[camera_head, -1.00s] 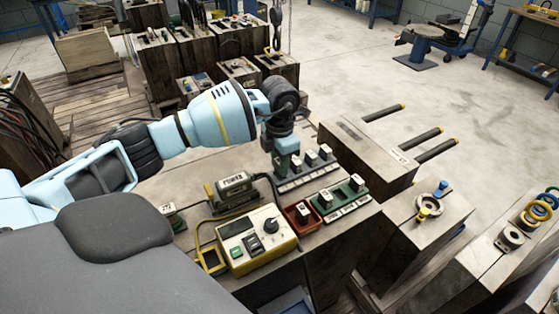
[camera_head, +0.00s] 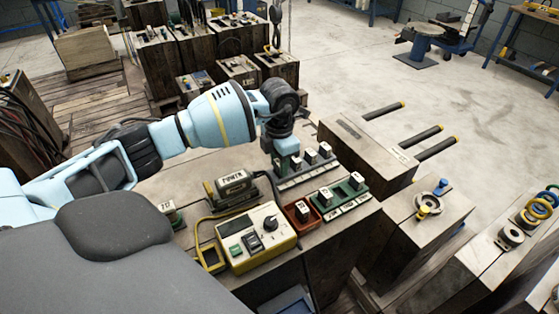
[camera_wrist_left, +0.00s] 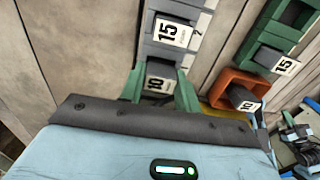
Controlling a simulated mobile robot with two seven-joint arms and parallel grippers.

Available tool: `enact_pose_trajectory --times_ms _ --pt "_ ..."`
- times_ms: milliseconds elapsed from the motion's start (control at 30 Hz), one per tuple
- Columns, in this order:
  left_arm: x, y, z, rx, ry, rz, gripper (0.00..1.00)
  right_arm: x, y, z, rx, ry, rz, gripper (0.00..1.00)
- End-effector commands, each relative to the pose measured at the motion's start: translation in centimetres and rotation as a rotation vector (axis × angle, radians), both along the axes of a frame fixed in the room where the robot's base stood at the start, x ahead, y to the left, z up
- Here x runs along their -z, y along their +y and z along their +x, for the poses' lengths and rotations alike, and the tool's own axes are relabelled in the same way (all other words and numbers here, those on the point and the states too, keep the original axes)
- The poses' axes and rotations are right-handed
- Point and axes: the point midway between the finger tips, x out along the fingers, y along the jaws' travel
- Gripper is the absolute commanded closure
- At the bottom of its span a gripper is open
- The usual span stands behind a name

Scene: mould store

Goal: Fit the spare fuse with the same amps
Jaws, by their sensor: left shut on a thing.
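My left gripper (camera_head: 287,165) is shut on a fuse at the left end of the grey fuse strip (camera_head: 292,183). In the left wrist view this fuse (camera_wrist_left: 158,84) reads 10 and sits between the green fingers, in line with the strip; whether it is fully seated is hidden. The neighbouring fuse (camera_wrist_left: 172,31) reads 15. A red-orange tray (camera_head: 316,222) holds a fuse (camera_wrist_left: 243,99) labelled 10. A green fuse rack (camera_head: 341,203) holds two dark fuses with white labels; one label (camera_wrist_left: 285,66) reads 15.
A yellow-edged tester with a dial (camera_head: 257,238) stands at the front of the bench, with a POWER unit (camera_head: 232,184) behind it. Another labelled block (camera_head: 167,208) stands left. A wooden block (camera_head: 365,150) with dark rods lies beyond the strip.

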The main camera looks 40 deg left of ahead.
Motion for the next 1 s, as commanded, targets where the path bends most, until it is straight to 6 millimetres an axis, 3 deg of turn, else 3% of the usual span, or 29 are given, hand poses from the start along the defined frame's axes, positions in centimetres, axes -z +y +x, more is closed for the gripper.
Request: enact_pose_trajectory --times_ms 1000 --pt "0.85 0.00 -0.01 0.000 0.001 0.000 0.90 0.11 0.01 0.37 0.000 -0.006 0.000 1.00"
